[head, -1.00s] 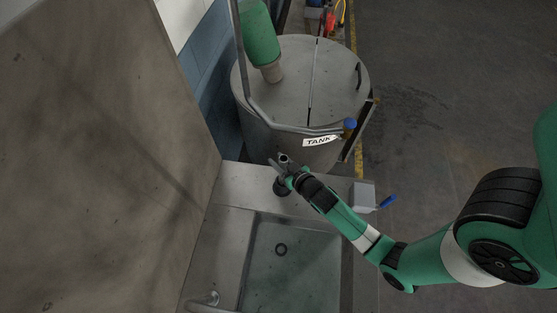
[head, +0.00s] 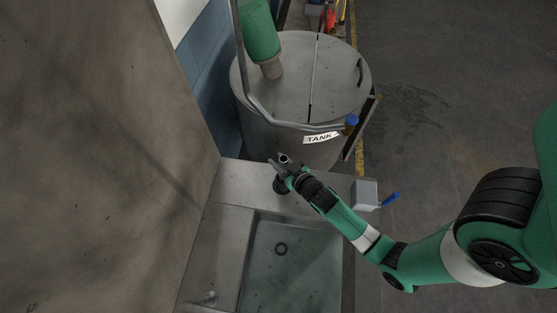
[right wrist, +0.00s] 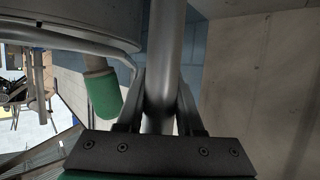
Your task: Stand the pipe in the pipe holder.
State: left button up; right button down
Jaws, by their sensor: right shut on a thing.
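The pipe (right wrist: 166,60) is a smooth grey tube. In the right wrist view it runs up between the two fingers of my right gripper (right wrist: 160,108), which is shut on it. In the head view the pipe's open upper end (head: 284,158) shows at my right gripper (head: 283,170), and it looks roughly upright. The pipe holder (head: 280,186) is a dark round piece on the steel ledge, just below the gripper in the picture. The gripper partly covers it. I cannot tell whether the pipe's lower end is inside the holder. My left gripper is not in view.
A steel sink (head: 292,265) lies in front of the ledge. A lidded tank (head: 295,75) stands behind it, with a bent grey tube and a blue cap. A box with a blue lever (head: 390,198) is at the ledge's right. A tall wall (head: 105,160) bounds the left.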

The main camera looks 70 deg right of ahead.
jog(key=shift+c, duration=2.3)
grip_release()
